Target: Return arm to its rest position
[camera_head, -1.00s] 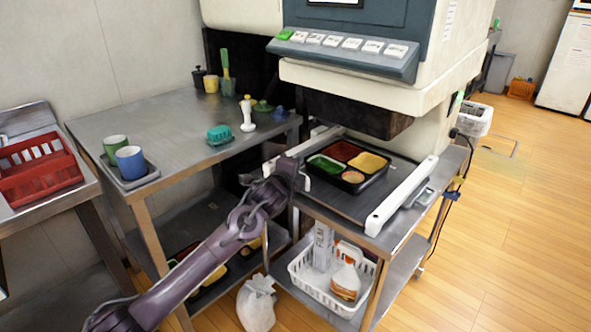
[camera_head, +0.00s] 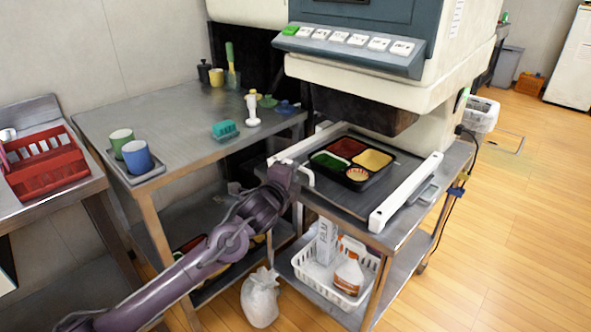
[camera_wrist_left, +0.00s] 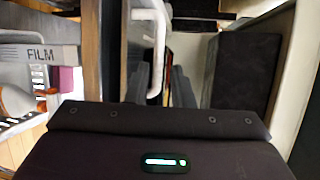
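My left arm reaches in from the left in the head view. Its gripper (camera_head: 283,175) is close to the front left end of the white rail frame (camera_head: 300,156) of the packing machine. In the wrist view, the two dark fingers of my left gripper (camera_wrist_left: 161,82) stand apart with a gap. No held thing shows. A black bento tray (camera_head: 366,183) with red, green, yellow and pale fillings sits on the machine's plate. My right gripper is not in view.
A steel table (camera_head: 180,115) at left carries cups and small tools. A red rack (camera_head: 48,178) stands further left. A white basket (camera_head: 312,268) with a film box and bottle is on the shelf below. A white bag (camera_head: 260,298) is on the floor.

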